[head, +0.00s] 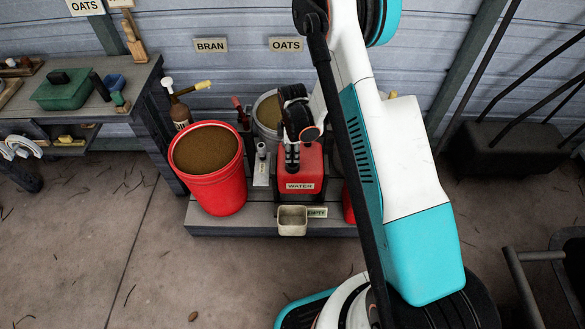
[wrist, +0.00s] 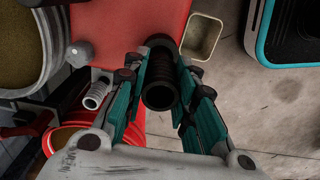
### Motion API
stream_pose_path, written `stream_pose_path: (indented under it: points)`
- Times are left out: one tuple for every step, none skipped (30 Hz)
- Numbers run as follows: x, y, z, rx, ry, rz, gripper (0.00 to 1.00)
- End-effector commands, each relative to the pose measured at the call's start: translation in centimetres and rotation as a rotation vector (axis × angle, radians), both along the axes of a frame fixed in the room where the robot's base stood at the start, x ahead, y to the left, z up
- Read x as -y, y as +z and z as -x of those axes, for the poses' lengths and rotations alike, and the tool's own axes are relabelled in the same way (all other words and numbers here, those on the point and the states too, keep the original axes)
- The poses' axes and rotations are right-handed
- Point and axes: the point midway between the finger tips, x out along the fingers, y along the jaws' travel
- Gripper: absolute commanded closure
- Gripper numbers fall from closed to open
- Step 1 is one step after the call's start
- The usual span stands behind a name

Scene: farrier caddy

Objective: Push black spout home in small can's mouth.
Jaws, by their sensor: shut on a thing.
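My gripper (wrist: 160,72) is shut on the black ribbed spout (wrist: 160,92), which lies between the two fingers in the wrist view. In the head view my gripper (head: 292,160) is at the top of a red can (head: 300,184) labelled WATER, on the low platform. The can's red body (wrist: 112,30) fills the upper middle of the wrist view, beneath the spout. The can's mouth is hidden, and I cannot tell whether the spout touches it or is seated in it.
A red bucket (head: 221,186) with brown contents stands left of the can. A grey bucket (head: 262,112) is behind it. A small beige tub (head: 292,228) is in front; it also shows in the wrist view (wrist: 221,40). A grey ribbed piece (wrist: 97,93) lies near the fingers.

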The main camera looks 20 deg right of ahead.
Motion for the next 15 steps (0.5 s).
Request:
stream_pose_path:
  points:
    - [0.0, -0.06, 0.0, 0.0, 0.0, 0.0, 1.0]
    - [0.0, -0.09, 0.0, 0.0, 0.0, 0.0, 1.0]
    - [0.0, -0.13, 0.0, 0.0, 0.0, 0.0, 1.0]
    - [0.0, -0.17, 0.0, 0.0, 0.0, 0.0, 1.0]
    - [0.0, -0.2, 0.0, 0.0, 0.0, 0.0, 1.0]
    - [0.0, -0.24, 0.0, 0.0, 0.0, 0.0, 1.0]
    - [0.0, -0.27, 0.0, 0.0, 0.0, 0.0, 1.0]
    - [0.0, -0.31, 0.0, 0.0, 0.0, 0.0, 1.0]
    - [0.0, -0.35, 0.0, 0.0, 0.0, 0.0, 1.0]
    - [0.0, -0.38, 0.0, 0.0, 0.0, 0.0, 1.0]
    - [0.0, -0.42, 0.0, 0.0, 0.0, 0.0, 1.0]
    - [0.0, -0.46, -0.01, 0.0, 0.0, 0.0, 1.0]
    - [0.0, -0.49, -0.01, 0.0, 0.0, 0.0, 1.0]
    - [0.0, -0.53, -0.01, 0.0, 0.0, 0.0, 1.0]
    - [0.0, -0.57, -0.01, 0.0, 0.0, 0.0, 1.0]
